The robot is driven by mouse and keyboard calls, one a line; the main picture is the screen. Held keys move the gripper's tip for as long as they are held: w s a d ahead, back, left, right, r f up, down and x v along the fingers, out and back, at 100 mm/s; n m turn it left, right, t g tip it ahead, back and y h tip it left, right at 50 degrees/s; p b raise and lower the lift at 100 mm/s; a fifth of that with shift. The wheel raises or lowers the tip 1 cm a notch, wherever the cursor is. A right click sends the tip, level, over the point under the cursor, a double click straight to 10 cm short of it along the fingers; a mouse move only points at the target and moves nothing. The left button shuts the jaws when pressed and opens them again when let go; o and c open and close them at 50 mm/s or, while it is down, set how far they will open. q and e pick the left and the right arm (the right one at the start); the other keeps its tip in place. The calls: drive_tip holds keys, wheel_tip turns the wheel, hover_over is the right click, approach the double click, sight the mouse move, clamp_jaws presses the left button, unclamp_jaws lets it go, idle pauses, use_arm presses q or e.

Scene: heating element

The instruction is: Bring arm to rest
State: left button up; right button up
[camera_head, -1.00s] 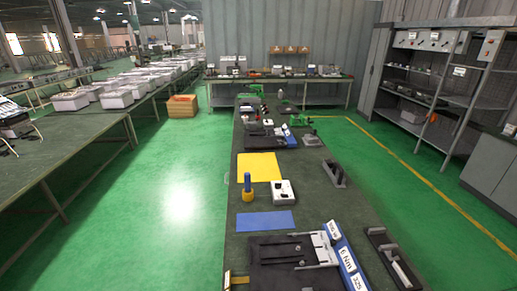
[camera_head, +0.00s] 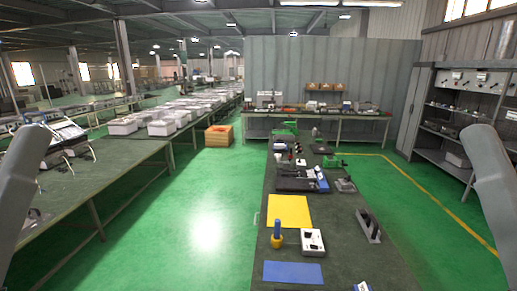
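My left arm shows as a grey link (camera_head: 28,185) at the left edge of the head view. My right arm shows as a grey link (camera_head: 492,190) at the right edge. Both links stand raised, one on each side, apart from the long green workbench (camera_head: 330,250) between them. Neither gripper is in the picture, so what the fingers do is hidden.
The bench bears a yellow mat (camera_head: 289,211), a blue mat (camera_head: 293,273), a blue-and-yellow tool (camera_head: 277,234), a white box (camera_head: 312,241) and a black fixture (camera_head: 296,181). An orange crate (camera_head: 218,136) stands on the open green floor (camera_head: 190,215).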

wheel_tip(320, 180, up, 17)
drive_tip(key=p, duration=1.4)
wheel_tip(320, 180, down, 33)
drive_tip(key=b, duration=3.3)
